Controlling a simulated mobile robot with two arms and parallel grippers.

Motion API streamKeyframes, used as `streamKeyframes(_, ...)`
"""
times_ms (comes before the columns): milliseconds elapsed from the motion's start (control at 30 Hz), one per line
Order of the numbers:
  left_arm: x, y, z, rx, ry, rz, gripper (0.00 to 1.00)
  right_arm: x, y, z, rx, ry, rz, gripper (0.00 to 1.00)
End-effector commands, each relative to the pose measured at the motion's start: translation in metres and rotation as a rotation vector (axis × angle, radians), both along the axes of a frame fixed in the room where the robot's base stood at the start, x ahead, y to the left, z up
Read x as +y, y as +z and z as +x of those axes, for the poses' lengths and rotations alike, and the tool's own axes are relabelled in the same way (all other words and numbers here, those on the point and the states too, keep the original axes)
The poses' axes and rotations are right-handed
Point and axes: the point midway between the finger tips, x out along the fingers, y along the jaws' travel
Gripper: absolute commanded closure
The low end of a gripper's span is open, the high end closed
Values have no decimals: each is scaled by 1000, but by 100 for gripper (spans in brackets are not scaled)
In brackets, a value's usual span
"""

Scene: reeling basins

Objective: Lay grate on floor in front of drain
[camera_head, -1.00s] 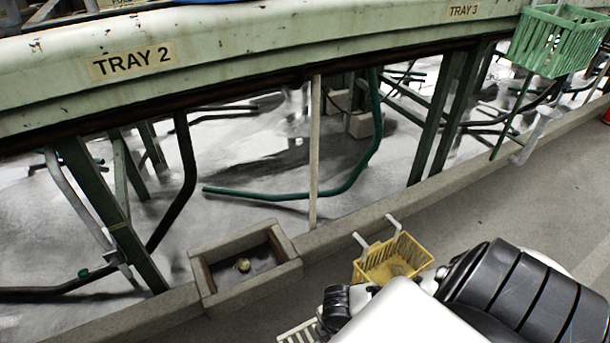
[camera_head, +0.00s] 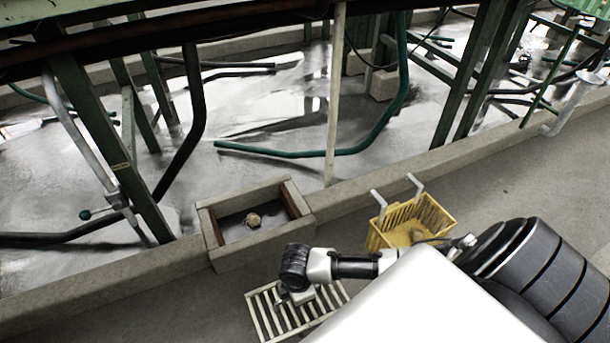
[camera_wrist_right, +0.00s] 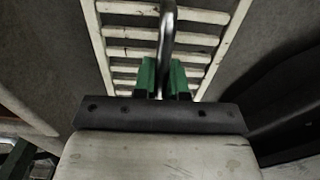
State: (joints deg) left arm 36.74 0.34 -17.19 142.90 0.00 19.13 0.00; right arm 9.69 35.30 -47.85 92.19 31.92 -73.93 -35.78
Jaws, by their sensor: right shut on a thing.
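The cream slatted grate (camera_head: 263,312) lies roughly flat, low over the floor in front of the drain box. I cannot tell whether it touches the floor. My right gripper (camera_head: 296,294) is above the grate. In the right wrist view its green fingertips (camera_wrist_right: 165,80) are shut on the grate's metal handle (camera_wrist_right: 167,35), with the cream slats (camera_wrist_right: 125,52) beyond. The drain (camera_head: 252,234) is an open, low concrete-walled box at the curb, with a round brass-coloured piece (camera_head: 253,220) inside. My arm hides part of the grate. My left gripper is not in view.
A yellow basket (camera_head: 415,225) with two pale hooks is by the curb, right of the drain. The concrete curb (camera_head: 365,190) runs behind both. Beyond it are green frame legs (camera_head: 470,75) and pipes on wet floor. Bare grey floor (camera_head: 195,305) is open left of the grate.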

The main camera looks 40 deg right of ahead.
Motion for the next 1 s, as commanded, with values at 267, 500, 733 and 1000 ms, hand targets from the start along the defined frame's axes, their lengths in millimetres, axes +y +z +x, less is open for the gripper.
streamKeyframes(267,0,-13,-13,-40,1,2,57,0,-26,1,-3,0,1,100)
streamKeyframes(500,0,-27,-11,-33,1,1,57,0,-39,1,-6,0,2,100)
streamKeyframes(733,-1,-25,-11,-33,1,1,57,0,-37,1,-6,0,2,100)
streamKeyframes(1000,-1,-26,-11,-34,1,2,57,0,-41,0,-1,0,1,66)
